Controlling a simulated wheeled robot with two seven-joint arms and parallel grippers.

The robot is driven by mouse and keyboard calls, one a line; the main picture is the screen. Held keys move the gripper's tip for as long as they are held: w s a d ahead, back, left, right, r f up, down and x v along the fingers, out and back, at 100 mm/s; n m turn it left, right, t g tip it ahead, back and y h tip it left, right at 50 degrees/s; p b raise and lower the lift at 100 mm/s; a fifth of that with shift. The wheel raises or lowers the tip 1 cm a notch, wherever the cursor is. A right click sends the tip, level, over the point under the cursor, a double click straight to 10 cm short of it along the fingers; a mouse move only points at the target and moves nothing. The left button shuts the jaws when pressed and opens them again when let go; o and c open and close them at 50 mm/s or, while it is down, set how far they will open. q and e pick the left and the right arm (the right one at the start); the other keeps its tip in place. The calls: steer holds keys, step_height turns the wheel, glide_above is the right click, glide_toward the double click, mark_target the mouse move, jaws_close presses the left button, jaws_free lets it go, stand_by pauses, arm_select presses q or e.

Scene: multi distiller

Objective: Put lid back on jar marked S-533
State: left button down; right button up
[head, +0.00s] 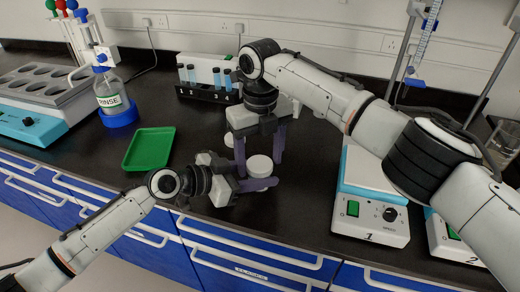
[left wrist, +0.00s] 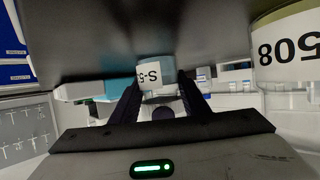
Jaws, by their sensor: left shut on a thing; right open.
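A white round lid (head: 259,164) shows at the front middle of the bench, among the fingers of both grippers. My left gripper (head: 258,184) reaches in low from the left and is shut on a small jar. Whether the lid is seated on the jar cannot be told.
Another labelled jar (left wrist: 290,45) is close at the right in the left wrist view. A green tray (head: 149,149), rinse bottle (head: 110,95) and tube rack (head: 208,95) stand to the left and behind. A hotplate (head: 368,222) is at right.

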steer(key=shift+c, duration=0.4)
steer(key=c, duration=1)
steer(key=m, duration=0.3)
steer(key=o, duration=1.1)
steer(key=shift+r, duration=0.15)
